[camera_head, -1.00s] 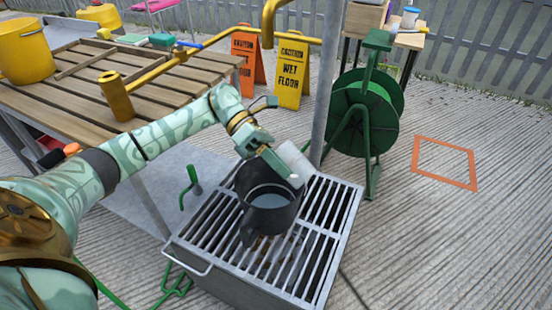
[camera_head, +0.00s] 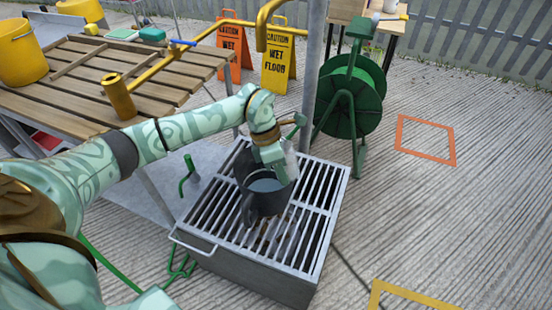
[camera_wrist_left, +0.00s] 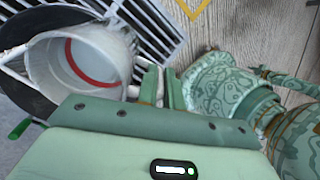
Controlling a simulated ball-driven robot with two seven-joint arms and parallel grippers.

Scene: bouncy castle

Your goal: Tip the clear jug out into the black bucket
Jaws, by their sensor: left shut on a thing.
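The black bucket (camera_head: 262,205) stands on the metal grate in the head view, with grey-blue liquid showing inside. The clear jug (camera_head: 292,167) is above the bucket's far right rim, mostly hidden behind my left gripper (camera_head: 270,168). In the left wrist view the jug (camera_wrist_left: 88,58) is whitish and see-through, with a red ring, and its open mouth faces the camera. The bucket's dark rim (camera_wrist_left: 25,88) shows behind it. My left gripper (camera_wrist_left: 161,88) is shut on the jug's handle side. I cannot tell the jug's exact tilt or whether liquid remains in it. My right gripper is out of view.
The slotted grate (camera_head: 310,215) has free room right of the bucket. A grey post (camera_head: 313,80) and green hose reel (camera_head: 350,105) stand behind it. A slatted wooden table (camera_head: 110,75) with a yellow bucket (camera_head: 20,55) is at left. Wet-floor signs (camera_head: 277,60) stand at the back.

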